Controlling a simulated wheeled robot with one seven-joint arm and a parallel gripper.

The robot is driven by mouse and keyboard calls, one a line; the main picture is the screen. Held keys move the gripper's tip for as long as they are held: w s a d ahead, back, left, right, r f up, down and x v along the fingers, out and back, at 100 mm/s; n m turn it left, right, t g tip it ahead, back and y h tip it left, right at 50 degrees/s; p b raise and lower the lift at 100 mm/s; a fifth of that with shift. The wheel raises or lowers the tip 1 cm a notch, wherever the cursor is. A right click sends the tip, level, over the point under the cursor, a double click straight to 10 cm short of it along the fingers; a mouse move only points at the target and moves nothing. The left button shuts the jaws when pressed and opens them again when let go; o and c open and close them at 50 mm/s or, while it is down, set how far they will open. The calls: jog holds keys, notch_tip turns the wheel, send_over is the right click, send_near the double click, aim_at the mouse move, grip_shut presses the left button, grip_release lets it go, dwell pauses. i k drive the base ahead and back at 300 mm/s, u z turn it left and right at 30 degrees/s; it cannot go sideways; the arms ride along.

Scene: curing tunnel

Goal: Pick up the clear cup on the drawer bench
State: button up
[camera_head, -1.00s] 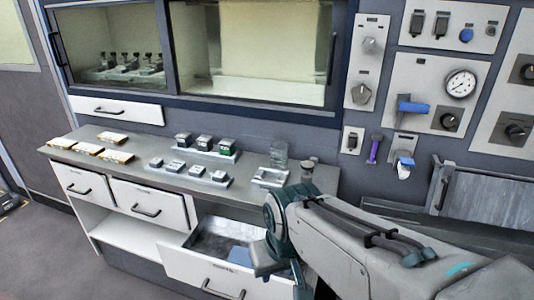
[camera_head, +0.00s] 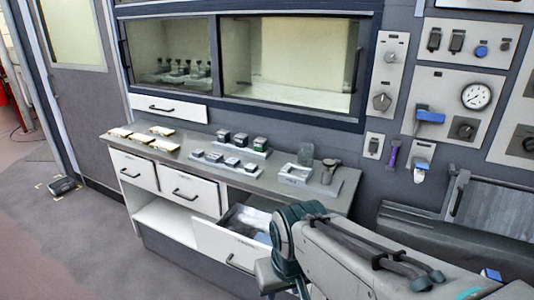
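The clear cup (camera_head: 305,154) stands upright on the drawer bench (camera_head: 335,194), towards its right end and close to the back wall. It is see-through and greyish, just behind a pale tray-like holder. The front part of my arm is at the lower middle, in front of the bench and its open drawer, apart from the cup. My gripper's fingers do not show; the arm bends down towards the bottom edge.
An open drawer (camera_head: 229,249) juts out below the bench, partly behind my arm. Small dark-topped blocks (camera_head: 232,162) in racks and pale flat pieces (camera_head: 164,144) lie left of the cup. A grey post-like fixture (camera_head: 328,171) stands close at its right. The left floor is mostly clear.

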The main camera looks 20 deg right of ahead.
aim_at(305, 155)
jog(key=z, duration=0.15)
jog(key=i, duration=1)
jog(key=z, duration=0.7)
